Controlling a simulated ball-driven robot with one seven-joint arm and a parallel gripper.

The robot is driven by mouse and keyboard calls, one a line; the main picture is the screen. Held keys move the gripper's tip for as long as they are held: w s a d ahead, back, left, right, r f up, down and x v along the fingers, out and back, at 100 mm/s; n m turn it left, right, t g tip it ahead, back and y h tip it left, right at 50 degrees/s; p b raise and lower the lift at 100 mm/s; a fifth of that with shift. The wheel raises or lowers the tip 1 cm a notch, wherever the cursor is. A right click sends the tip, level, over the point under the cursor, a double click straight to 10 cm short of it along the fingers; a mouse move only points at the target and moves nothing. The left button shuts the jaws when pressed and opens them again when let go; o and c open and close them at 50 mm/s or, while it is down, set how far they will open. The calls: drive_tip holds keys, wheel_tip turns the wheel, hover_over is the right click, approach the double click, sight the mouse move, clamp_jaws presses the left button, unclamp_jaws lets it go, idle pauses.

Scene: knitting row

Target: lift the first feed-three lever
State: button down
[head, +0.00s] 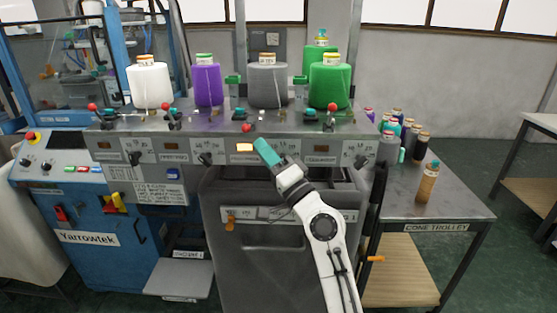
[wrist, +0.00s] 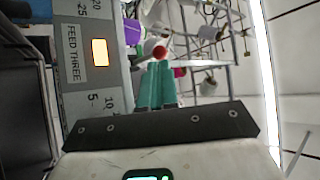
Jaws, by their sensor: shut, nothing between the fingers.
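The feed-three lever shows as a red ball knob (head: 246,127) on the grey machine panel. It hangs lower than the other red knobs along the row. In the wrist view the red knob (wrist: 160,52) is just beyond my fingertips; I cannot tell whether they touch. My gripper (head: 262,145) has teal fingers, shut together and empty, and is just below and to the right of the knob. It also shows in the wrist view (wrist: 156,72). The FEED THREE label (wrist: 73,52) stands beside a lit amber lamp (wrist: 100,52). The lever's stem is mostly hidden.
Other red lever knobs (head: 332,107) stand along the panel. Yarn cones in white, purple (head: 208,84), grey (head: 267,85) and green (head: 330,85) stand behind it. A cone trolley (head: 455,208) with several small cones is at the right. A blue cabinet (head: 95,258) stands at the left.

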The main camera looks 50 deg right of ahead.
sight(248, 128)
drive_tip(key=shift+p+x, duration=0.35)
drive_tip(key=shift+x, duration=1.25)
drive_tip(key=shift+r, duration=0.15)
